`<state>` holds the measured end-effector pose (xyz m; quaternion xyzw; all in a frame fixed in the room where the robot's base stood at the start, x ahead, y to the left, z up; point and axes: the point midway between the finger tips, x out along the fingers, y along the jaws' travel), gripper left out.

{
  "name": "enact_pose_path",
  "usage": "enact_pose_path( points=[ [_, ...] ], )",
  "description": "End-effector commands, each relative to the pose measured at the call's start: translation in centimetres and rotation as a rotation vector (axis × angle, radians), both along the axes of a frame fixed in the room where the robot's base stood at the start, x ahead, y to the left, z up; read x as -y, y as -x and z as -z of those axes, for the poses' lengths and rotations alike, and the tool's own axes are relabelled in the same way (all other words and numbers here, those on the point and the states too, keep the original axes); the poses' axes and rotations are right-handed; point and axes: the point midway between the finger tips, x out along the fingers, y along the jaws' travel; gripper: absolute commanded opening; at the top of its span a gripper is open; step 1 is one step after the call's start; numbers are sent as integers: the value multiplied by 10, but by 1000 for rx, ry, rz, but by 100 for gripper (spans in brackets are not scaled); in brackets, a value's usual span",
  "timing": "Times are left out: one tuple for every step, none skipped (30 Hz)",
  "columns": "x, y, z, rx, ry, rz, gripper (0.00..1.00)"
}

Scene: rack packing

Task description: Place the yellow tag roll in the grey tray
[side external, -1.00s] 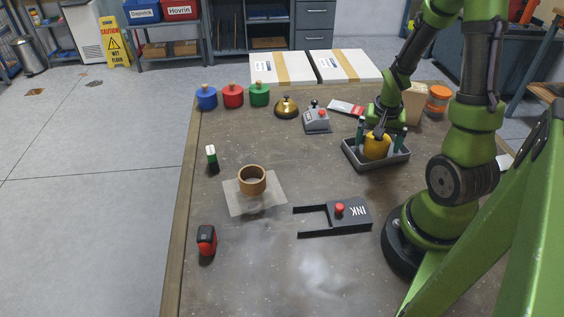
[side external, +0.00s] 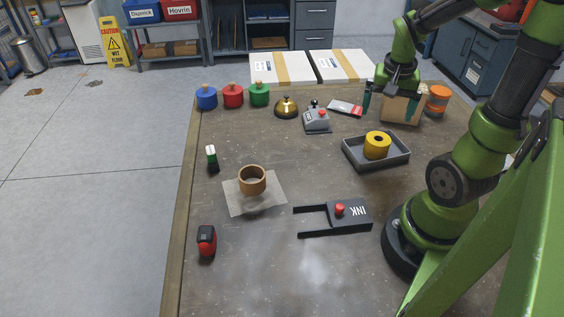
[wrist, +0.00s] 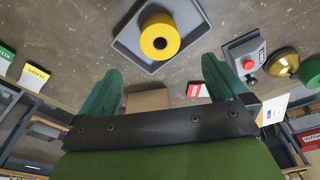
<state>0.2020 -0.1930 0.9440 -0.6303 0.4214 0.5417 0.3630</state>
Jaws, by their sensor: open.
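The yellow tag roll (side external: 377,145) stands upright in the grey tray (side external: 350,157), resting on its floor with its dark centre hole facing up. In the wrist view the roll (wrist: 152,36) sits inside the tray (wrist: 124,49) at the top. My gripper (side external: 391,112) is open and empty, raised behind the tray and in front of a tan box. It is apart from the roll. In the wrist view its two teal fingers (wrist: 161,67) are spread wide with nothing held between them.
The tan box (side external: 407,108) and an orange jar (side external: 438,100) stand behind the tray. A grey device with a red button (side external: 317,120) and a brass bell (side external: 287,107) are to the left. A black INK holder (side external: 350,213) lies in front. The table between is clear.

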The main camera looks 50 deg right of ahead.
Motion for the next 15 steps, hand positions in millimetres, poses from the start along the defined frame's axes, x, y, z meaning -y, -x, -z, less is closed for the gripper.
enact_pose_path(
  points=[
    [-2,-1,-4,5,2,-7,100],
    [-4,-3,-7,12,2,-17,100],
    [-11,-7,-12,29,3,-42,100],
    [-19,-12,-17,50,4,-70,100],
    [-29,-18,-23,77,6,-109,100],
    [-46,-27,-32,120,8,-174,100],
    [-62,-33,-40,157,8,-230,100],
    [-78,-38,-48,198,9,-290,100],
    [-101,-44,-58,252,8,-371,100],
    [-118,-46,-66,291,7,-434,100],
    [-134,-48,-73,329,6,-493,100],
    [-155,-48,-82,376,4,-566,100],
    [-169,-47,-87,408,1,-615,100],
    [-181,-45,-93,438,-1,-662,100],
    [-195,-42,-98,473,-3,-716,100]
  ],
)
